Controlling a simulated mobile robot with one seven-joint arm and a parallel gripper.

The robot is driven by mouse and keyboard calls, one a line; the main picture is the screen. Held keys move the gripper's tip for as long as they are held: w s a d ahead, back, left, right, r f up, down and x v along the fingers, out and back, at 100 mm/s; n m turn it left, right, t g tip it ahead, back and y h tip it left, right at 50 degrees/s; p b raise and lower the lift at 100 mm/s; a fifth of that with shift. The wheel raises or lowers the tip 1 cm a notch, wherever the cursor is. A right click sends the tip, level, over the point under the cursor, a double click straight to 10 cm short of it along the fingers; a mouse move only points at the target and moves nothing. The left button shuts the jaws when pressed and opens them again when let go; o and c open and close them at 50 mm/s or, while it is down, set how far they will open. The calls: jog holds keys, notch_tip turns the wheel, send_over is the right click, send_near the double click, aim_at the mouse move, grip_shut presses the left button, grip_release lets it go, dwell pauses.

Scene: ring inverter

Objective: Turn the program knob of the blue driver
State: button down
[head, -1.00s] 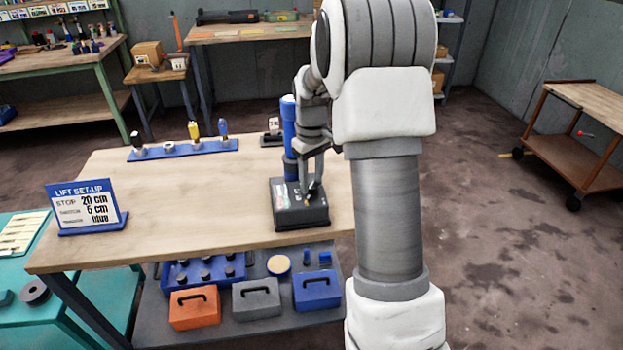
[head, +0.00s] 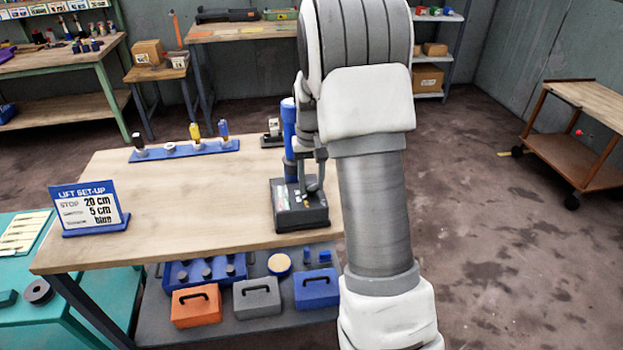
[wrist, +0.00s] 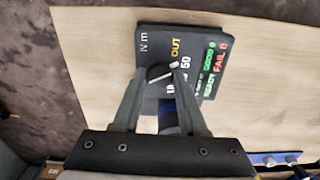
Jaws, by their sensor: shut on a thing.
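A dark box (head: 300,219) stands near the right end of the wooden table, with an upright blue driver (head: 289,122) at its back. In the wrist view the box's top face (wrist: 205,35) carries lettering: N m, OUT, 50, READY, green GOOD 0 and red FAIL 0. A dark round knob (wrist: 159,72) with a white pointer line sits on that face. My gripper (wrist: 164,70) is shut on the knob, one finger on each side. In the head view my gripper (head: 311,188) is over the box, partly hidden by my arm. Blue shows between the fingers in the wrist view.
A blue-framed sign (head: 88,207) reads LIFT SET-UP, 20 cm, 5 cm, blue. A blue rack (head: 185,151) with several bits stands at the table's back. Orange, grey and blue cases lie on the lower shelf. The table's middle is clear.

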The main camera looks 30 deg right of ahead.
aim_at(312, 187)
jog(key=shift+m, duration=0.6)
jog(key=shift+w, duration=0.1)
jog(key=shift+c, duration=2.3)
grip_release()
notch_tip(312, 187, up, 18)
jog(key=p, duration=0.2)
jog(key=shift+f, duration=0.25)
